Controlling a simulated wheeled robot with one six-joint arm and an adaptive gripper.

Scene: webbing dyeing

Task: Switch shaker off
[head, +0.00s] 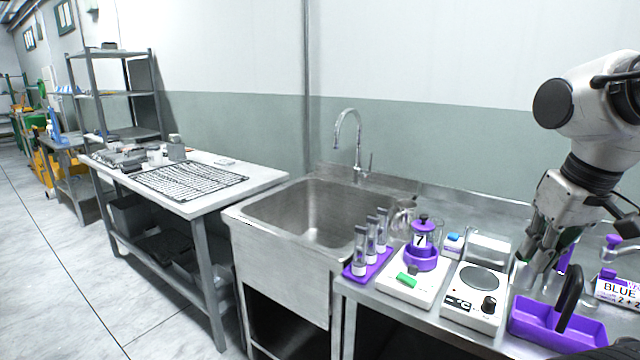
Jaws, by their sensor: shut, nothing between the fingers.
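The shaker (405,288) appears to be the white flat unit on the steel counter right of the sink. It has a green switch (407,280) on its front part; whether that reads on or off I cannot tell. A clear jar (422,240) with a purple lid and the number 7 sits upright in a purple holder on the unit. My gripper (527,282) points down at the right, shut and empty. It is apart from the shaker, with another white unit between them in the picture.
A white unit (472,308) with a round plate and black knob stands right of the shaker. A purple rack (368,264) with upright tubes stands left, beside the sink (300,215). A purple tray (556,326) and a BLUE label (617,291) are at the right.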

